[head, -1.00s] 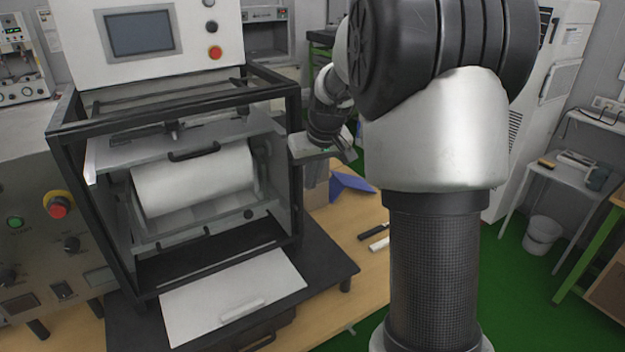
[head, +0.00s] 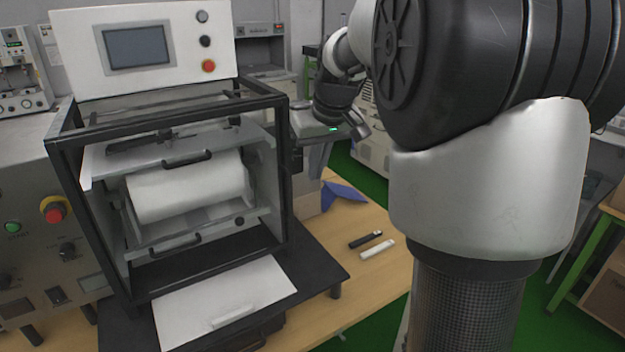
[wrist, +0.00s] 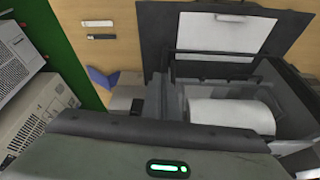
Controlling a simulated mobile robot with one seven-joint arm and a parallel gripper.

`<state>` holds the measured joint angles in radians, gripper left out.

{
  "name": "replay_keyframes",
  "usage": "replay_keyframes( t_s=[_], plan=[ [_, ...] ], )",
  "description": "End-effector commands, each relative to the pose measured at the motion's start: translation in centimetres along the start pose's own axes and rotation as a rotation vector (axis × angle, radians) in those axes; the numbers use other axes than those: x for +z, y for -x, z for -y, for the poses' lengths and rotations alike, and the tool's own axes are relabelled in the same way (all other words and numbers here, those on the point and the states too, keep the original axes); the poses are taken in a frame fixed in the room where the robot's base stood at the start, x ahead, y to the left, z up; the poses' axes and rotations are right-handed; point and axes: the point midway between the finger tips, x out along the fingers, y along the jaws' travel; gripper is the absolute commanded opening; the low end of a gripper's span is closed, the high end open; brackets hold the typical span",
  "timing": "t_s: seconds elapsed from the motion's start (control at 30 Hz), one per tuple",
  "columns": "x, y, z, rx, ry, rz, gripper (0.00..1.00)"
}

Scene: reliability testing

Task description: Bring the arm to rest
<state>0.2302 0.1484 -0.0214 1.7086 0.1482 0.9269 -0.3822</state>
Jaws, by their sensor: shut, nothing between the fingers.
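My gripper (head: 318,130) shows in the head view beyond the right side of the black-framed machine (head: 288,180), below the bent end of my arm. It is shut and holds nothing. Its fingertips are hard to make out there. My large arm links fill the right of the head view.
The machine holds a white roll (head: 185,188); a white panel (head: 225,305) lies in front. A black stick (head: 365,240), a white stick (head: 378,249) and a blue piece (head: 343,195) lie on the wooden table (head: 390,290). Green floor shows beyond.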

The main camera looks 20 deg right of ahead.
Motion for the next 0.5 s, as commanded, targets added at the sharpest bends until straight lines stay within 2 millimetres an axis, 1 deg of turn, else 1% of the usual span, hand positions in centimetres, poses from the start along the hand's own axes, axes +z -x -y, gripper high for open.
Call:
replay_keyframes(
  t_s=[0.03, 0.23, 0.27, 0.3, 0.37, 0.47, 0.5],
  plan=[
    [0.0, 0.4, 0.0, 0.001, 0.000, -0.002, 0.00],
    [0.2, 1.1, 0.2, 0.001, 0.000, -0.002, 0.00],
    [0.4, 1.4, 0.4, 0.001, 0.000, -0.003, 0.00],
    [0.7, 2.1, 0.9, 0.002, -0.001, -0.008, 0.00],
    [1.8, 3.6, 2.0, 0.004, -0.001, -0.015, 0.00],
    [4.8, 6.9, 4.6, 0.009, -0.008, -0.032, 0.00],
    [6.4, 8.1, 5.7, 0.011, -0.012, -0.039, 0.00]
  ],
)
